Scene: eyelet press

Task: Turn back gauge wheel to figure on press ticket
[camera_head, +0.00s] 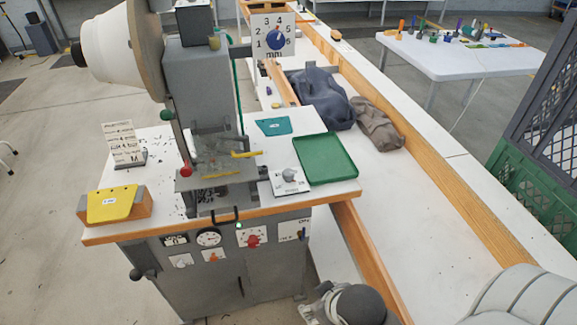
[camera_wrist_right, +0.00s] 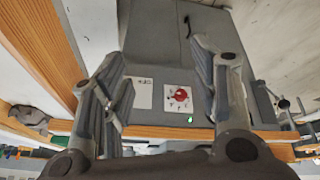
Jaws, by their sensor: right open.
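The back gauge wheel (camera_head: 277,43) is a blue knob on a white upright plate marked with numbers and "mm", behind the press head. A small red mark shows near its top; its exact figure is too small to read surely. The press ticket (camera_head: 123,144) is a white card standing at the bench's left; its lines are too small to read. My right gripper (camera_head: 312,307) is low in front of the cabinet, far from the wheel. In the right wrist view its fingers (camera_wrist_right: 160,80) are apart and empty, facing the cabinet front. My left gripper is out of view.
The press (camera_head: 200,85) stands between ticket and wheel. A green tray (camera_head: 325,158), a white knob plate (camera_head: 289,181) and a yellow-topped block (camera_head: 112,204) are on the bench. The cabinet front has a red knob (camera_head: 253,240), also in the wrist view (camera_wrist_right: 180,95). Dark cloth bags (camera_head: 320,98) lie behind.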

